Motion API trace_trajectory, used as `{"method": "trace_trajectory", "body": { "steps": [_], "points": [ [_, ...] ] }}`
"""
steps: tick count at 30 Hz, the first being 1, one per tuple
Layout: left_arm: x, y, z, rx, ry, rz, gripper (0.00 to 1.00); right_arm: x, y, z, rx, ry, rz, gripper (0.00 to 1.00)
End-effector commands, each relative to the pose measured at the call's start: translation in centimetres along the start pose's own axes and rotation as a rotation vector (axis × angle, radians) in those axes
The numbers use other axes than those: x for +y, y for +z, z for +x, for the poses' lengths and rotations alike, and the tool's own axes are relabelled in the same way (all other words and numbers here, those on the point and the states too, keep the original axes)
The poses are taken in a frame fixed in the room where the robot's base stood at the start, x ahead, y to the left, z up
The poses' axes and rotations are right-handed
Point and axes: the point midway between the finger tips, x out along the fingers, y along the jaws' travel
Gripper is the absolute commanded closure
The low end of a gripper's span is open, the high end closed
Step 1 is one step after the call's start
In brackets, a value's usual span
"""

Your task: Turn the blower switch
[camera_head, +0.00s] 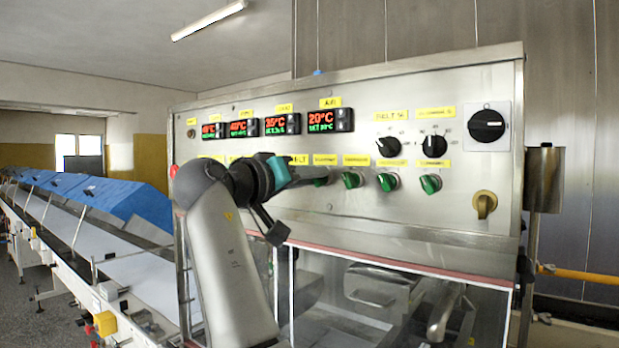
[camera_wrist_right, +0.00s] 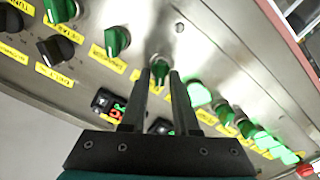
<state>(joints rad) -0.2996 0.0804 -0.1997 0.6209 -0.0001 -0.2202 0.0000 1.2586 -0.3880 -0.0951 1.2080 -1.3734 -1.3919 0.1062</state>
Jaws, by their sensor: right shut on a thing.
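My right gripper (camera_head: 318,178) reaches the lower switch row of the steel control panel (camera_head: 460,190). In the right wrist view, its two dark fingers (camera_wrist_right: 160,80) are shut on a green switch (camera_wrist_right: 158,66), one on each side of the knob. I cannot read this switch's label well enough to tell whether it is the blower switch. In the head view the hand and wrist largely hide this switch and those left of it. An unlit green switch (camera_head: 352,180) sits just right of the gripper. My left gripper is not in view.
More green switches (camera_head: 430,184) and black dials (camera_head: 434,146) lie to the right. Several switches glow green (camera_wrist_right: 199,93) in the right wrist view. Red digital displays (camera_head: 322,121) are above. A clear-fronted housing (camera_head: 380,310) is below, and a conveyor (camera_head: 120,275) runs left.

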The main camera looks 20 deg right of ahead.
Motion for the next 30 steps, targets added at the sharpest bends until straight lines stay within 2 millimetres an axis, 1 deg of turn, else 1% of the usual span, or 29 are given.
{"method": "trace_trajectory", "body": {
  "steps": [8,14,20,30],
  "points": [
    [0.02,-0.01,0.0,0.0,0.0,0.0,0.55,0.02,-0.02,-0.02,0.0,0.0,0.021,1.0],
    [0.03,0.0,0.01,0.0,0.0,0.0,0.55,0.07,-0.01,-0.01,0.0,0.0,0.107,1.0],
    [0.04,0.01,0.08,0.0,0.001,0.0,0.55,0.14,0.01,-0.01,0.0,0.0,0.263,1.0],
    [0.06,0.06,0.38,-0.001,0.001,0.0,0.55,0.28,0.1,-0.01,0.0,0.0,0.584,1.0]
  ]
}}
